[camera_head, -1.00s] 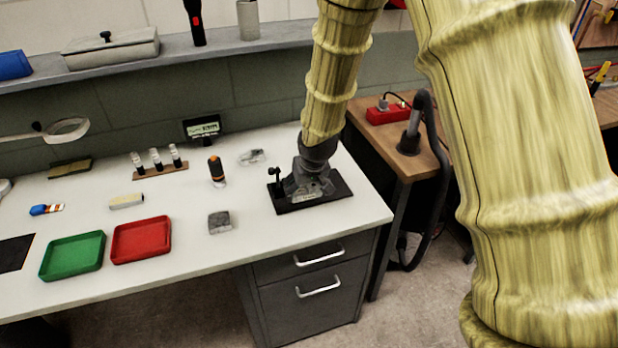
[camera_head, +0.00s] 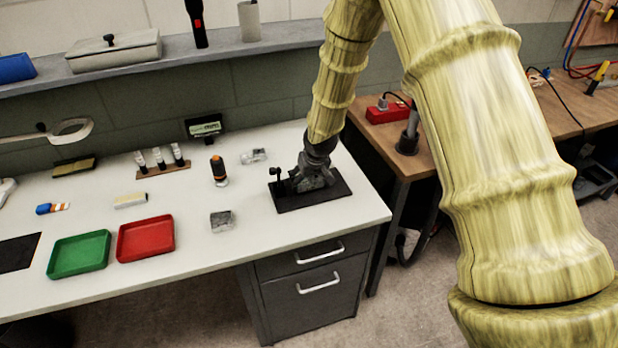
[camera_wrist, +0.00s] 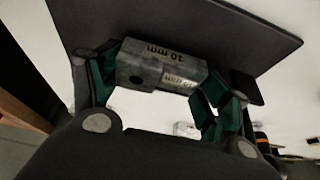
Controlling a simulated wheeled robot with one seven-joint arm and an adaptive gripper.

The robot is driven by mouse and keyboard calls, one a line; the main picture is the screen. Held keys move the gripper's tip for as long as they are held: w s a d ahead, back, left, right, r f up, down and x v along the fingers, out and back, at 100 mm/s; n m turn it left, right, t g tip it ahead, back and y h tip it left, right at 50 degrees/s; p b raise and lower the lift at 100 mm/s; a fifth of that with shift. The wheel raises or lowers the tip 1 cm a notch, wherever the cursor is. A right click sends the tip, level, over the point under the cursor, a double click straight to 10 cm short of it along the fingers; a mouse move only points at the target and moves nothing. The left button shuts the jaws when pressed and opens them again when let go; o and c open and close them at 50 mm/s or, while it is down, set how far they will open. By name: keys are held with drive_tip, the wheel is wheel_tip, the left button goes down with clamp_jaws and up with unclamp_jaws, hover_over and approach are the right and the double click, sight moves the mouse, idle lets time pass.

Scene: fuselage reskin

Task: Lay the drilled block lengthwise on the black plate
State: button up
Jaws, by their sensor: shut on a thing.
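The drilled block (camera_wrist: 183,76) is grey, with a dark round hole and "10 mm" lettering. In the wrist view it sits between the green-padded fingers of my gripper (camera_wrist: 158,78), which is shut on it. The black plate (camera_wrist: 215,38) lies behind the block in that view, and the block's long side runs roughly along the plate's long edge. In the head view my gripper (camera_head: 308,180) is low over the black plate (camera_head: 326,198), near the desk's right end. My gripper largely hides the block there. I cannot tell whether the block touches the plate.
A small black post (camera_head: 276,174) stands at the plate's left end. Red (camera_head: 146,238) and green (camera_head: 79,254) trays are farther left. The desk front between is clear.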

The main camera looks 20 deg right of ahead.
drive_tip(key=shift+f, duration=0.25)
drive_tip(key=o, duration=1.4)
drive_tip(key=shift+r, duration=0.1)
drive_tip(key=shift+b+v, duration=0.8)
drive_tip(key=shift+v, duration=5.25)
